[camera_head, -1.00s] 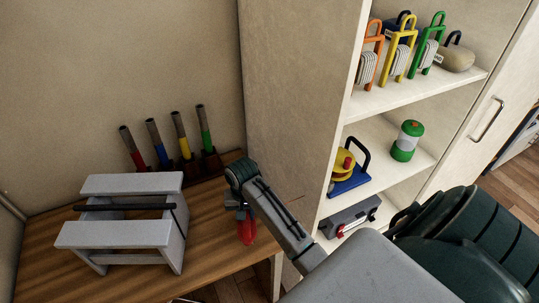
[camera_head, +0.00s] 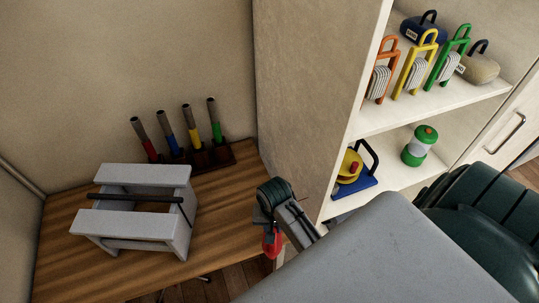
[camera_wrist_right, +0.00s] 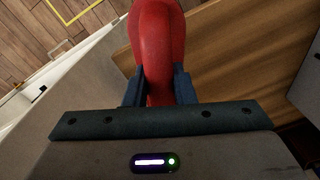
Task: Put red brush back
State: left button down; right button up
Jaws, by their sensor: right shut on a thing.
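The red brush (camera_head: 271,245) hangs below my right gripper (camera_head: 268,222), which is shut on it, by the right front edge of the wooden table. A dark rack (camera_head: 226,157) at the back of the table holds several tilted grey-topped rods with red, blue, yellow and green lower parts. My left gripper is not in view.
A grey step stool (camera_head: 140,174) with a dark bar stands left on the table (camera_head: 62,246). A shelf unit (camera_head: 310,90) rises at right, with coloured handled things above, and a yellow-blue thing (camera_head: 352,170) and green canister (camera_head: 420,145) below. Bare tabletop lies between stool and gripper.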

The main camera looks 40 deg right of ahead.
jog(key=w+d, duration=0.1)
jog(key=w+d+p, duration=0.1)
jog(key=w, duration=0.3)
jog(key=shift+w+d+f, duration=0.1)
jog(key=shift+d+f, duration=0.1)
jog(key=shift+d, duration=0.2)
jog(key=shift+w+d+f+p, duration=0.1)
jog(key=shift+w+d+p, duration=0.15)
jog(key=shift+w+p, duration=0.25)
jog(key=shift+w+d, duration=0.2)
jog(key=shift+w, duration=0.2)
notch_tip(320, 180, down, 3)
jog(key=shift+f+p, duration=0.2)
jog(key=shift+p, duration=0.6)
jog(key=shift+s+f, duration=0.1)
jog(key=shift+f, duration=0.05)
jog(key=o, duration=1)
jog(key=shift+f, duration=0.1)
jog(key=shift+c, duration=0.2)
